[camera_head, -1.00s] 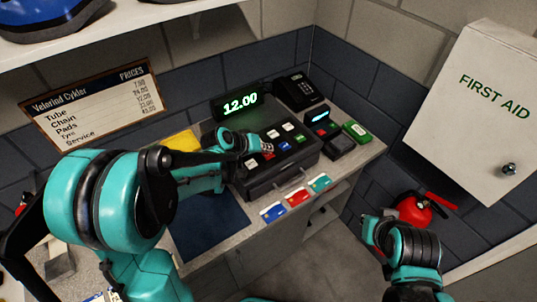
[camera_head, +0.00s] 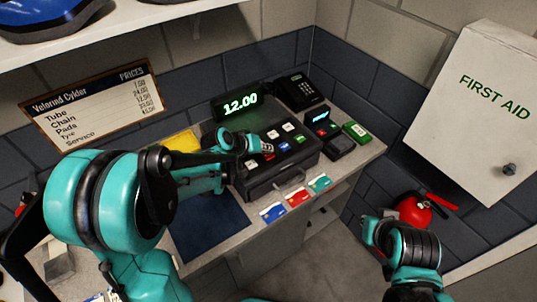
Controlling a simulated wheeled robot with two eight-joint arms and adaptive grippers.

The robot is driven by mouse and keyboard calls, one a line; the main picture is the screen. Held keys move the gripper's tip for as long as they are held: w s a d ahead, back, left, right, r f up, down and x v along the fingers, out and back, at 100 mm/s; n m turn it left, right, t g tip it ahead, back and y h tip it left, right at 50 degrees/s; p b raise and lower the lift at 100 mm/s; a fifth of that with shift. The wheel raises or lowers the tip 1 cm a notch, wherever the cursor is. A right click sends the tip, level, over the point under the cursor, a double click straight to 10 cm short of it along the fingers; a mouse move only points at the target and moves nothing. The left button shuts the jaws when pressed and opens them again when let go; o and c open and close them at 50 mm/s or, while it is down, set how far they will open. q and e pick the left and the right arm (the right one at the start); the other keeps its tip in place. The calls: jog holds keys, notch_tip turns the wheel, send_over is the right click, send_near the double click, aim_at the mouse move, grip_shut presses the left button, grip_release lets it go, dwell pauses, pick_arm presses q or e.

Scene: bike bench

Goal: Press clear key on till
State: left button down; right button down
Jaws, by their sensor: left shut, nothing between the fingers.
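The till (camera_head: 268,178) is a dark box on the counter, with a key panel of white, red, blue and green keys on top. Its display (camera_head: 240,104) stands behind it and reads 12.00 in green. Which key is the clear key is too small to read; a red key (camera_head: 269,157) shows beside my fingertips. My left gripper (camera_head: 266,147) is shut and empty, with its tips over the left part of the key panel. It hides some keys there, and I cannot tell whether it touches one. My right arm shows at the lower right; its fingers cannot be made out clearly.
A telephone (camera_head: 300,91), a card terminal (camera_head: 320,124) and a green box (camera_head: 356,131) stand right of the till. Several coloured cards (camera_head: 299,197) lie along the counter's front edge. A first aid cabinet (camera_head: 475,110) and a red extinguisher (camera_head: 414,210) are at the right.

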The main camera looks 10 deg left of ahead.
aim_at(267, 156)
pick_arm(q)
jog(key=shift+f+b, duration=0.4)
jog(key=shift+f, duration=0.15)
dwell(0.4)
jog(key=shift+r+p, duration=0.3)
jog(key=shift+r, duration=0.3)
notch_tip(267, 156, up, 6)
jog(key=p, duration=0.4)
dwell(0.8)
